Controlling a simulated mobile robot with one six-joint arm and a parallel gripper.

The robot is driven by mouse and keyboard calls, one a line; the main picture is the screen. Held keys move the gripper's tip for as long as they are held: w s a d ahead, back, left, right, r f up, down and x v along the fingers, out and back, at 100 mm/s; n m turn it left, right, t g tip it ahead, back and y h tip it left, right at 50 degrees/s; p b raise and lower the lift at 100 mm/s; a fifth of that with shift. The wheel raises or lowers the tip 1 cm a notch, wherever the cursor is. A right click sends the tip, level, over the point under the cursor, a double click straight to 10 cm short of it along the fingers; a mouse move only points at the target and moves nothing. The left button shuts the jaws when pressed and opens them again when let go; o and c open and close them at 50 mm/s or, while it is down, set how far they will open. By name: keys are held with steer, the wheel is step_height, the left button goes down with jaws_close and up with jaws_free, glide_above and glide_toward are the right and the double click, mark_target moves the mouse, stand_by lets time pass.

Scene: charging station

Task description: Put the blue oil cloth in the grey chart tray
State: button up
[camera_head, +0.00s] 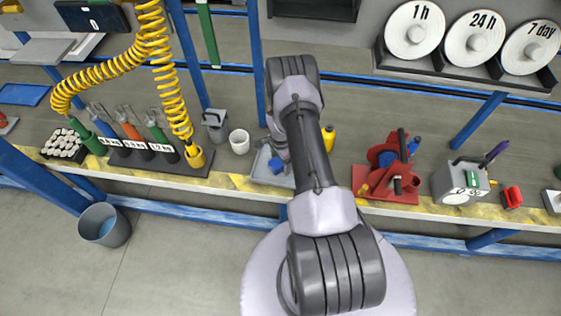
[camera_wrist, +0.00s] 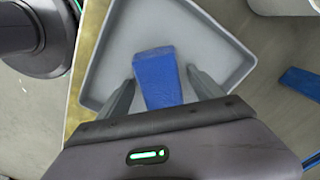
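The blue oil cloth (camera_wrist: 157,76) is a narrow folded strip over the floor of the grey chart tray (camera_wrist: 108,72) in the wrist view. In the head view the cloth (camera_head: 276,165) shows as a small blue patch inside the tray (camera_head: 262,172), partly hidden by my arm. My gripper (camera_wrist: 160,77) is over the tray. Its two fingers stand apart on either side of the cloth, with a narrow gap visible at the right finger. The cloth's near end is hidden behind the gripper body.
A white cup (camera_head: 239,142) and a grey lidded can (camera_head: 215,125) stand left of the tray. A red stand with a blue reel (camera_head: 388,180) is to the right, beyond a yellow bottle (camera_head: 328,138). A grey bucket (camera_head: 104,225) stands on the floor.

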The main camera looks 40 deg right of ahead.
steer(key=shift+r, duration=0.1)
steer(key=w+a+r+n+t+p, duration=0.1)
steer(key=w+r+p, duration=0.15)
steer(key=r, duration=0.95)
steer(key=w+a+r+n+p, duration=0.1)
steer(key=w+a+r+p, duration=0.15)
steer(key=r, duration=0.95)
steer(key=a+r+n+t, duration=0.1)
steer(key=a+r, duration=0.2)
steer(key=r, duration=0.3)
steer(key=s+a+r+n, duration=0.1)
steer(key=a+r+n, duration=0.15)
steer(key=r, duration=0.35)
steer(key=a+r+n+t, duration=0.1)
steer(key=a+r, duration=0.2)
steer(key=r, duration=0.3)
steer(key=s+a+r+n+t, duration=0.1)
steer(key=s+a+r+n, duration=0.3)
steer(key=s+a+r, duration=0.65)
steer(key=s+a+r+n+t+y, duration=0.1)
steer(key=s+a+r+n+y, duration=0.1)
steer(key=s+a+r+n, duration=0.3)
steer(key=s+a, duration=0.3)
steer(key=s, duration=0.3)
steer(key=shift+s+t, duration=0.2)
steer(key=shift+t, duration=0.2)
steer(key=shift+r, duration=0.1)
